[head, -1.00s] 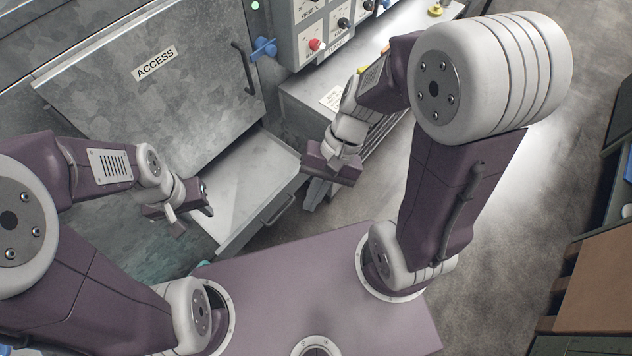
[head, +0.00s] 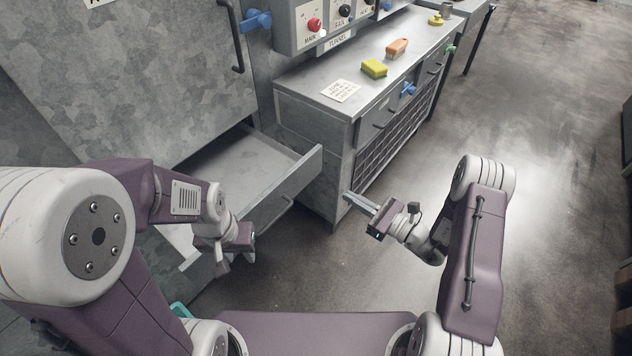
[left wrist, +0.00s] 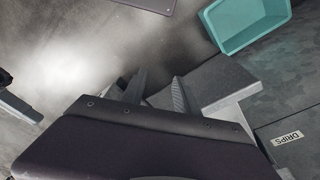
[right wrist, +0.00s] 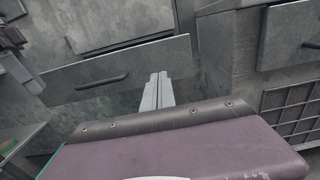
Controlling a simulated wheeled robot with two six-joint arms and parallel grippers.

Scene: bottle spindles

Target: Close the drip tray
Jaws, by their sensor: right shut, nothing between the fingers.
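The drip tray (head: 283,195) is a grey metal drawer with a bar handle, pulled out below the access panel. Its front (right wrist: 85,78) fills the left of the right wrist view. My right gripper (head: 349,197) is shut and empty, its fingers pointing at the tray's right end. In the head view a gap shows between them. Its fingertips (right wrist: 158,80) overlap the right end of the tray front in the right wrist view. My left gripper (head: 225,265) hangs by the tray's near left corner. Its fingers (left wrist: 160,78) are apart with nothing held; contact with the tray is unclear.
A grey bench (head: 320,90) with a yellow-green sponge (head: 374,68), an orange brush (head: 397,47) and a paper note (head: 341,91) stands right of the tray. A teal bin (left wrist: 245,22) is near my left gripper. Floor to the right is clear.

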